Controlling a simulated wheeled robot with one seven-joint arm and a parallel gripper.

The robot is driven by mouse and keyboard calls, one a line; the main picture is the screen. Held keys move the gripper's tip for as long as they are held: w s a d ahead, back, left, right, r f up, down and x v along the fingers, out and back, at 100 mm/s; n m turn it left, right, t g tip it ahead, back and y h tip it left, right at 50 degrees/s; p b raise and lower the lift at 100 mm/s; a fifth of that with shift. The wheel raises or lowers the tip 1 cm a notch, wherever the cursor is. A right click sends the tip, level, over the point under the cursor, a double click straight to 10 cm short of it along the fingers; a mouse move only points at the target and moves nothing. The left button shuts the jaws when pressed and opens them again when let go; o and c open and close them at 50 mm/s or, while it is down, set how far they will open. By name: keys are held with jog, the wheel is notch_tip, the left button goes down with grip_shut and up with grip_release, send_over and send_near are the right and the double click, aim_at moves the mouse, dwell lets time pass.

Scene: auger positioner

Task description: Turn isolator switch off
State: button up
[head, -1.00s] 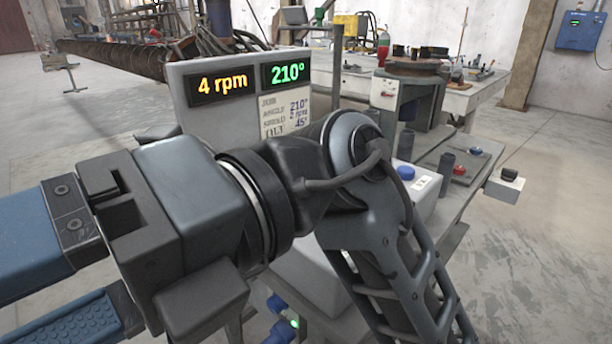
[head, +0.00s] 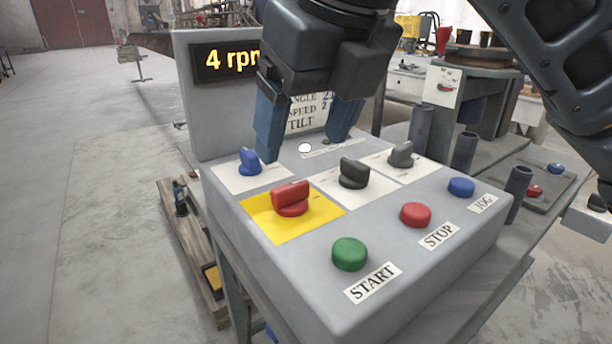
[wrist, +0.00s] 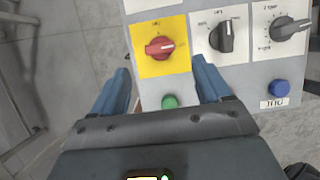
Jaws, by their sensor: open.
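The isolator switch appears to be the red rotary knob (head: 291,196) on a yellow plate (head: 258,222) at the left of the grey control box. Its handle lies nearly crosswise in the wrist view (wrist: 159,47); its printed position marks are too small to read. My gripper (head: 303,146) is open and empty, pointing down over the far part of the box, with its fingers apart. In the wrist view the fingers spread on both sides below the red knob and do not touch it.
On the box are a blue knob (head: 250,162), a black knob (head: 354,173), a grey knob (head: 401,155), and green START (head: 350,254), red STOP (head: 416,215) and blue JOG (head: 461,187) buttons. A display (head: 226,59) stands behind. Dark posts (head: 464,152) rise at the right.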

aim_at(291, 185)
jog(key=b+x, duration=0.1)
jog(key=x, duration=0.6)
jog(key=shift+f, duration=0.3)
jog(key=shift+a, duration=0.1)
jog(key=c, duration=1)
jog(key=shift+c, duration=0.2)
